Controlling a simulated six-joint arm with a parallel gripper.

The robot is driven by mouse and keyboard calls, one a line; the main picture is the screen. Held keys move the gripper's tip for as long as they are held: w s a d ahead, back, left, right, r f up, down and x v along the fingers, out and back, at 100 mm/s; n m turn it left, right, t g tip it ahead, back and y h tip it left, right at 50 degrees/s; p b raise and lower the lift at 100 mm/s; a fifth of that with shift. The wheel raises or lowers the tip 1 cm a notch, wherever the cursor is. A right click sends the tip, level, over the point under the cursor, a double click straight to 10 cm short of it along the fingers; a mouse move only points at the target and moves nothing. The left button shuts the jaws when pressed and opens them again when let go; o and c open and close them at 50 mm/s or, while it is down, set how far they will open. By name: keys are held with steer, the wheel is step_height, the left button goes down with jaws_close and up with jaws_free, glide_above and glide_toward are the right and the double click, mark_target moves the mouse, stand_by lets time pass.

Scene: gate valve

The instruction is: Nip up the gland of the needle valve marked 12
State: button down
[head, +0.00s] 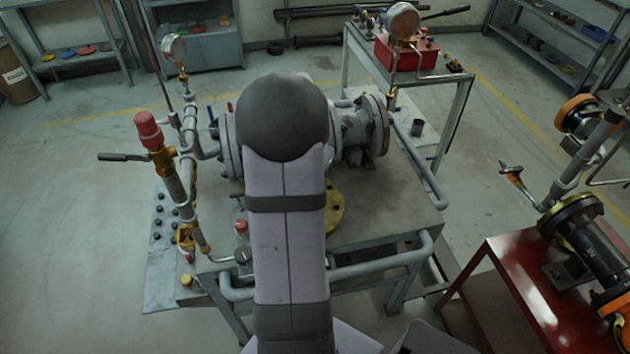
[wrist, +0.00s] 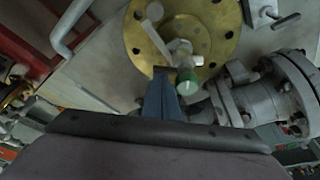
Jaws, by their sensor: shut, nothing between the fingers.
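My gripper (wrist: 162,74) shows in the wrist view as narrow blue fingers, shut and empty. In the head view my arm hides it. In the wrist view a small metal valve-like fitting with a green cap (wrist: 187,82) stands just right of the fingertips; I cannot tell if they touch. A pale flat lever or bar (wrist: 150,42) lies above it. A round brass flange (wrist: 228,38) is behind it, and the flange also shows partly in the head view (head: 336,208). No number 12 is readable, so I cannot tell which valve carries it.
Grey flanged pipework (head: 365,132) stands on the bench (head: 400,215) behind my arm. A red-capped upright pipe (head: 149,130) with a lever stands at left. A gauge (head: 402,20) and red box (head: 405,50) are at the back. A red table (head: 510,290) with machinery is at right.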

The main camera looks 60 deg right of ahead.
steer(key=shift+a+f+m+g+b, duration=0.3)
steer(key=shift+m+b, duration=0.4)
steer(key=shift+b, duration=0.15)
steer(key=shift+s+a+r, duration=0.1)
steer(key=shift+a+r, duration=0.1)
steer(key=shift+r, duration=0.1)
steer(key=shift+d, duration=0.2)
steer(key=shift+w+d, duration=0.4)
steer(key=shift+d, duration=0.15)
